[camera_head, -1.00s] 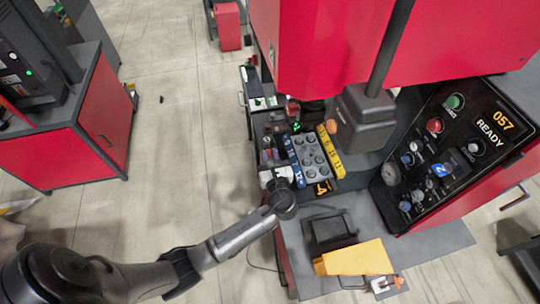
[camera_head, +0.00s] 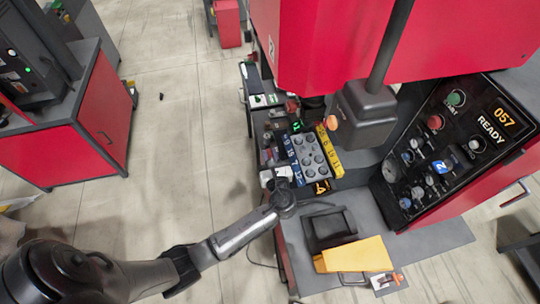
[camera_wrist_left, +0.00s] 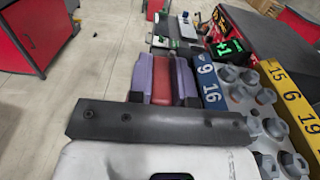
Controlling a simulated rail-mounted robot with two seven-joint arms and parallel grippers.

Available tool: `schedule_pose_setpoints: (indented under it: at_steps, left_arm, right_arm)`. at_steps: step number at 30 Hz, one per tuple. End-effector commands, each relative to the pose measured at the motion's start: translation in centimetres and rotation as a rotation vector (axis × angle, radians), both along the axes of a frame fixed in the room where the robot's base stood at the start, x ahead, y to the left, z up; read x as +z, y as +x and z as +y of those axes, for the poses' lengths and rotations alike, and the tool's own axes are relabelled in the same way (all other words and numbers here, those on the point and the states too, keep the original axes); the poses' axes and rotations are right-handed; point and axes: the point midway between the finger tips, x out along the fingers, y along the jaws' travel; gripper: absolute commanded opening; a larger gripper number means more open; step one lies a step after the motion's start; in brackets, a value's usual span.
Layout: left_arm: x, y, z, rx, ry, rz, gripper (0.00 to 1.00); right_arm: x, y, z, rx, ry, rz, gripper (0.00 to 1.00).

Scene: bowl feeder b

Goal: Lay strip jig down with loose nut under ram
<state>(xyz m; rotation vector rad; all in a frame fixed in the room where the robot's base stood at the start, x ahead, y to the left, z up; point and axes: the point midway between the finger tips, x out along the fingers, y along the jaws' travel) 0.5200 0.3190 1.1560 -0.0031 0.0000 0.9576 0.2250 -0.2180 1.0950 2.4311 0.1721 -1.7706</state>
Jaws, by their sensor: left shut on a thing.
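My left gripper (camera_head: 268,162) is by the left edge of the numbered fixture in the head view, small there. I cannot tell which nut is loose. The dark grey head (camera_head: 362,118), possibly the ram, hangs behind the block. My right gripper is out of view.
A yellow block (camera_head: 353,257) and a black block (camera_head: 329,228) stand on the grey table in front. A control panel (camera_head: 453,145) reading READY is at the right. A green display (camera_wrist_left: 228,48) sits beyond the blue strip.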

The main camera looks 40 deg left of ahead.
Motion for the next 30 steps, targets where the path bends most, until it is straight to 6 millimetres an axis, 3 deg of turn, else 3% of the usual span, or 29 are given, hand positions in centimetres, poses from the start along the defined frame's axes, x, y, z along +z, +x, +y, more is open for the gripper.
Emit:
schedule_pose_setpoints:
  at_steps: [10,11,20,30]
  left_arm:
    - [-0.35,0.04,-0.01,0.000,-0.001,-0.004,0.00]
    - [-0.31,0.04,-0.01,0.000,-0.001,-0.004,0.21]
    - [-0.39,0.02,0.00,0.000,0.000,-0.001,0.49]
    - [-0.63,-0.39,-0.58,0.000,0.000,0.003,0.49]
  right_arm:
    - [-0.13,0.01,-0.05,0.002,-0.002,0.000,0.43]
    - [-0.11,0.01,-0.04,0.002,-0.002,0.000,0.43]
    - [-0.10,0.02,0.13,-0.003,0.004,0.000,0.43]
    - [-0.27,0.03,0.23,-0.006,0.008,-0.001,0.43]
